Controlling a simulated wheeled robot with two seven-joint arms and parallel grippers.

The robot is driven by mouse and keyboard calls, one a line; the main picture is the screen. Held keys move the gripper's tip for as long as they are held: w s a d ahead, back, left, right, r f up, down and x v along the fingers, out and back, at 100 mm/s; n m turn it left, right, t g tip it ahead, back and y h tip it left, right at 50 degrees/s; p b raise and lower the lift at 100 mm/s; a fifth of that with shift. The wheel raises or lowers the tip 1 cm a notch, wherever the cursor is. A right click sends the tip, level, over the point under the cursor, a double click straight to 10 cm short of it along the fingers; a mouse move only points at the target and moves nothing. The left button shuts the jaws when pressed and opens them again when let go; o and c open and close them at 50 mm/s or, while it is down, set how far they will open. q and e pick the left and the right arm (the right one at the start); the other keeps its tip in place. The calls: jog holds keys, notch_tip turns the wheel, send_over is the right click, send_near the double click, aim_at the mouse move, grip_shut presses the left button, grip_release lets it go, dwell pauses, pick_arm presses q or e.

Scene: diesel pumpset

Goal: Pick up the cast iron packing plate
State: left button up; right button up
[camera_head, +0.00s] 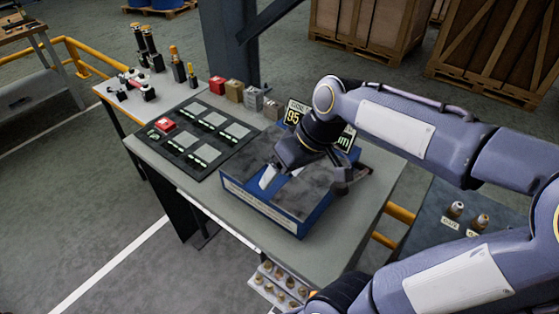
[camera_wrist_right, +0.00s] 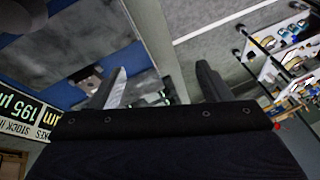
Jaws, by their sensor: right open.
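I cannot tell for certain which piece is the cast iron packing plate. A blue-sided block with a mottled dark grey top (camera_head: 250,168) sits on the bench, and its blue edge and grey top also fill the upper left of the right wrist view (camera_wrist_right: 50,55). Several flat grey plates (camera_head: 211,118) lie with green labels on a black board (camera_head: 185,160) to its left. My right gripper (camera_head: 303,178) is low over the blue block, partly hiding it. Its two fingers are apart in the wrist view (camera_wrist_right: 160,88), with nothing visible between them. My left gripper is out of view.
Small red, tan and grey blocks (camera_head: 234,90) line the bench's back edge. A side table with tools (camera_head: 150,92) stands left. A blue post (camera_head: 233,40) rises behind.

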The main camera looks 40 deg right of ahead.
jog(key=w+d+f+n+g+h, duration=0.1)
jog(key=w+d, duration=0.2)
jog(key=w, duration=0.1)
jog(key=w+d+f+n+g+h, duration=0.1)
jog(key=w+d+f, duration=0.1)
jog(key=w+d, duration=0.2)
jog(key=w+d+f+n+g+h+b, duration=0.1)
jog(key=w+d+f, duration=0.1)
jog(key=w+d, duration=0.2)
jog(key=shift+w+f+g, duration=0.15)
jog(key=shift+w+g, duration=0.25)
jog(key=shift+w, duration=0.85)
jog(key=f, duration=0.5)
jog(key=f+p, duration=0.1)
jog(key=f, duration=0.1)
jog(key=shift+d+f, duration=0.25)
jog(key=shift+f, duration=0.1)
jog(key=c, duration=1.4)
jog(key=shift+o, duration=0.2)
jog(key=shift+r, duration=0.15)
jog(key=shift+r, duration=0.55)
jog(key=s+a+r+b, duration=0.2)
jog(key=s+a+r, duration=0.6)
jog(key=a+r, duration=0.3)
jog(key=shift+s+a+r+b, duration=0.15)
jog(key=shift+r+b, duration=0.2)
